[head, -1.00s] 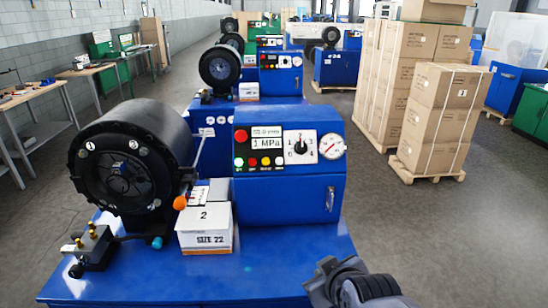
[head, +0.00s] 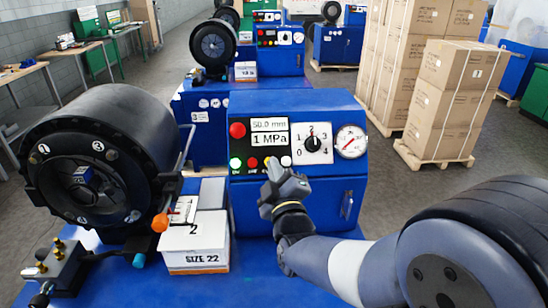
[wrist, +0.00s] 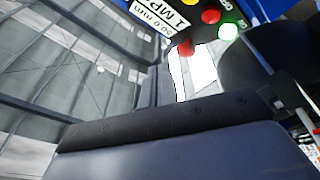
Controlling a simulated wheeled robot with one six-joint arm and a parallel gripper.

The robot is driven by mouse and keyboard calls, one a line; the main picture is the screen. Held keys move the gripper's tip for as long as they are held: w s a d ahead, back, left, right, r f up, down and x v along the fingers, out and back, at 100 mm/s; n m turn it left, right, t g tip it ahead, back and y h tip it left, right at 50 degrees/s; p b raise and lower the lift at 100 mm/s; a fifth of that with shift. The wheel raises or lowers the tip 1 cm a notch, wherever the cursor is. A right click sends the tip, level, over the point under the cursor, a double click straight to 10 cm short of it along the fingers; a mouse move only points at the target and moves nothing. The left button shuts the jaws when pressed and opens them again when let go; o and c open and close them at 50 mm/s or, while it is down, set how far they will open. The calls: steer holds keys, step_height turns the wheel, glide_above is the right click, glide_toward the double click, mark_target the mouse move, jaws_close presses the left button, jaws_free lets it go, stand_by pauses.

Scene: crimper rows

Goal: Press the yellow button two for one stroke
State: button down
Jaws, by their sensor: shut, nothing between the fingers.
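The yellow button (head: 268,160) is on the blue crimper's control panel in the head view, in a row with a lit green button (head: 236,163), a red button (head: 253,162) and a white button (head: 286,161). My gripper (head: 271,171) is shut and empty, its tip at the yellow button and partly covering it. Whether it touches the button I cannot tell. The wrist view shows the panel upside down, with the yellow button (wrist: 192,4) at the top edge beside the red one. The display (head: 269,140) reads 50.0 mm and 1 MPa.
A large red button (head: 237,130), a dial (head: 318,143) and a gauge (head: 351,141) sit close by on the panel. The black crimper head (head: 105,160) and a white SIZE 22 box (head: 194,245) stand left. Stacked cartons (head: 450,105) stand at right.

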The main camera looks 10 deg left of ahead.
steer(key=shift+w+a+r, duration=0.1)
stand_by(0.3)
steer(key=w+a+f+b, duration=0.1)
steer(key=w+f+b, duration=0.1)
steer(key=w+f, duration=0.3)
steer(key=shift+f+b+x, duration=0.2)
steer(key=shift+b+x, duration=0.2)
steer(key=shift+x, duration=0.7)
stand_by(1.4)
steer(key=shift+w+f+b, duration=0.25)
steer(key=shift+w+b, duration=0.1)
steer(key=shift+b, duration=0.35)
steer(key=shift+r, duration=0.1)
